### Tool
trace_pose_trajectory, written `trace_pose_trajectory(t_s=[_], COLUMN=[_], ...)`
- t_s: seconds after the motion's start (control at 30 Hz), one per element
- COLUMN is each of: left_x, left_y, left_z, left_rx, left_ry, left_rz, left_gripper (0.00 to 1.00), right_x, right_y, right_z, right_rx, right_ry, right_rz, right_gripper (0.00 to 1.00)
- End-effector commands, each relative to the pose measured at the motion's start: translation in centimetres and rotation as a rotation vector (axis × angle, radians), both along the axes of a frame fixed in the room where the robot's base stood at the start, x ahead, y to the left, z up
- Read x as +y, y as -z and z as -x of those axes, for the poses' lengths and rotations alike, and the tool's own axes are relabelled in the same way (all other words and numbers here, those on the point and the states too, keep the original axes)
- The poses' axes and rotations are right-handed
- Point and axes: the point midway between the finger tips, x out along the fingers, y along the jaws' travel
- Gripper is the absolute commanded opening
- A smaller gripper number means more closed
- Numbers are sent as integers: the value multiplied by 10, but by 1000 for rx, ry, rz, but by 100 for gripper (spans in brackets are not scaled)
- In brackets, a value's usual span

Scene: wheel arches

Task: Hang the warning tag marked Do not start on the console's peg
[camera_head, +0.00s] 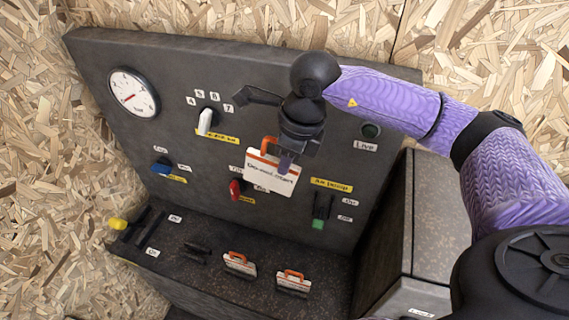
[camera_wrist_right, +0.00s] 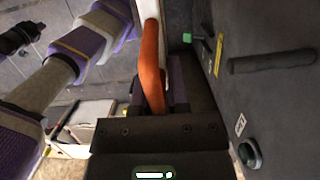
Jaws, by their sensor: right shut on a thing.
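The white tag reading "Do not start" (camera_head: 268,180), with an orange hook, hangs tilted in my right gripper (camera_head: 285,160) in front of the console's sloping panel. My right gripper is shut on it near its upper right. The orange hook also shows in the right wrist view (camera_wrist_right: 152,65), upright between the purple fingers. A dark bar, apparently the peg (camera_head: 257,97), shows left of my right wrist, above the tag. In the wrist view the bar (camera_wrist_right: 272,62) stands apart from the hook, to its right. My left gripper cannot be made out in either view.
Two other white tags with orange hooks, a left one (camera_head: 239,266) and a right one (camera_head: 291,284), lie on the console's lower shelf (camera_head: 215,285). A red switch (camera_head: 236,189), a green-tipped switch (camera_head: 320,210) and a white-handled selector (camera_head: 206,121) project from the panel around the held tag.

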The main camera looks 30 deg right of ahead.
Motion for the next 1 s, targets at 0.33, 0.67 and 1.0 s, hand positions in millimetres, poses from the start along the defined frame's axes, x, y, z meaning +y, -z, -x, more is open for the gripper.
trace_pose_trajectory(t_s=[0.33, 0.67, 1.0], left_x=[0, -1, -2], left_y=[3, 8, 17], left_z=[1, 2, 3], left_rx=[1, 4, 5], left_ry=[1, 3, 3], left_rz=[1, 2, 3], left_gripper=[0, 0, 0], right_x=[-22, -43, -57], right_y=[3, 5, 14], right_z=[-19, -37, -49], right_rx=[-1, -1, 0], right_ry=[1, 0, -2], right_rz=[-1, -1, -1], right_gripper=[0, 0, 0])
